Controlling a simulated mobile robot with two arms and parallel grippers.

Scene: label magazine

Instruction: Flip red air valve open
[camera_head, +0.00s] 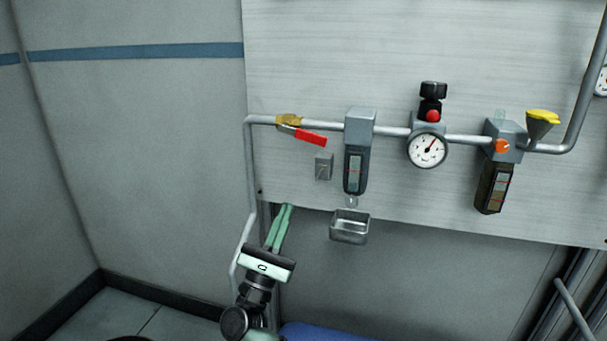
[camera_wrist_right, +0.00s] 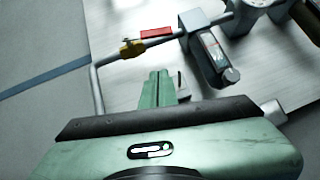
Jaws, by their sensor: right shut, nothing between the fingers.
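The red valve handle (camera_head: 311,138) sits on a brass valve body (camera_head: 289,121) on the grey pipe at the panel's left. The handle points right and slightly down, just below the pipe. In the right wrist view the red handle (camera_wrist_right: 157,33) and brass body (camera_wrist_right: 132,48) show beyond the fingers. My right gripper (camera_head: 286,208) is shut and empty, its green fingers pointing up at the panel's lower edge, below and apart from the handle. It also shows in the right wrist view (camera_wrist_right: 155,75). My left gripper is not in view.
Along the pipe are a grey filter unit (camera_head: 360,130), a pressure gauge (camera_head: 427,149) with a black knob (camera_head: 433,90), and a lubricator (camera_head: 494,186) with a yellow-topped funnel (camera_head: 541,121). A small metal tray (camera_head: 349,227) hangs below the filter. A small grey box (camera_head: 324,166) sits below the handle.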

